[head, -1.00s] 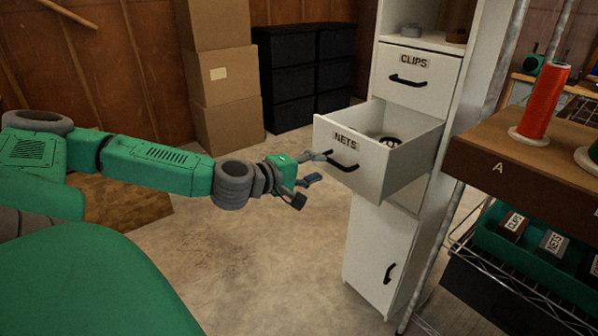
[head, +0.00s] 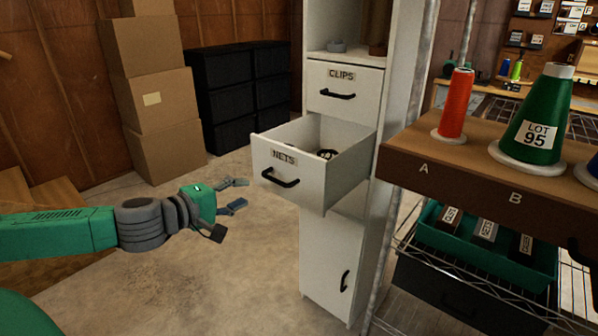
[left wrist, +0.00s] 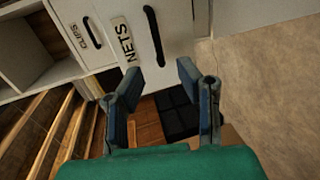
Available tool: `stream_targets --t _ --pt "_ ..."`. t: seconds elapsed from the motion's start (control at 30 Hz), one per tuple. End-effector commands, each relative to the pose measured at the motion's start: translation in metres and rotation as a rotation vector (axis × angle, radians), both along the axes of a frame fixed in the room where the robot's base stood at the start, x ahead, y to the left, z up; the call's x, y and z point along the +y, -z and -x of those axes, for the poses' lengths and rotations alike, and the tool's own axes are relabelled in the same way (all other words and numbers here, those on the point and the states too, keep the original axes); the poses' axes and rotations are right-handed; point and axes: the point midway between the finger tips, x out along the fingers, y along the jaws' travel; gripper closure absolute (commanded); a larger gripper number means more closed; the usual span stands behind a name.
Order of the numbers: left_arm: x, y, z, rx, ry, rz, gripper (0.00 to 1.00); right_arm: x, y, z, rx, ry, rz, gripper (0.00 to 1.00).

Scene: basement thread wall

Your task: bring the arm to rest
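My left gripper (head: 234,194) is open and empty, to the left of the NETS drawer (head: 272,178) in the head view, with a gap to its handle (head: 280,181). In the left wrist view its two fingers (left wrist: 160,95) are spread apart, with the NETS drawer front (left wrist: 130,30) beyond them. The NETS drawer is pulled out of the white cabinet (head: 325,265). Small dark things (head: 327,154) lie inside it. My right gripper is not in view.
The CLIPS drawer (head: 345,90) above is shut. At right a brown shelf (head: 480,185) holds a red spool (head: 456,103) and a green cone (head: 537,118), over a green tray (head: 485,240). Cardboard boxes (head: 150,95) and black drawers (head: 240,95) stand behind. The floor by my gripper is clear.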

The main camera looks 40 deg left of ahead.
Motion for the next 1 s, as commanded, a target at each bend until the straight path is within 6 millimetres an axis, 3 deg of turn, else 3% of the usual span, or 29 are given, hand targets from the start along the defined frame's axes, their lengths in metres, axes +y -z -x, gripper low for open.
stream_targets --t 0.23,0.37,0.53,0.7,0.83,1.0 --pt "-0.004 0.002 -0.001 0.007 0.012 -0.006 0.69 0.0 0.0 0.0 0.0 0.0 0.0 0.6" --pt "-0.03 0.016 -0.004 0.061 0.086 -0.046 0.69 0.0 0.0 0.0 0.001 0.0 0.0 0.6" --pt "-0.092 0.059 0.002 0.208 0.274 -0.154 0.69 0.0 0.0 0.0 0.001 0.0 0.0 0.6" --pt "-0.145 0.112 0.029 0.37 0.463 -0.285 0.69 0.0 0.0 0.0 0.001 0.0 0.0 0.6" --pt "-0.173 0.152 0.061 0.492 0.604 -0.393 0.69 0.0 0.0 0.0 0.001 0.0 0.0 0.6" --pt "-0.193 0.199 0.109 0.639 0.776 -0.55 0.69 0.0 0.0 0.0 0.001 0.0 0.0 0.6"
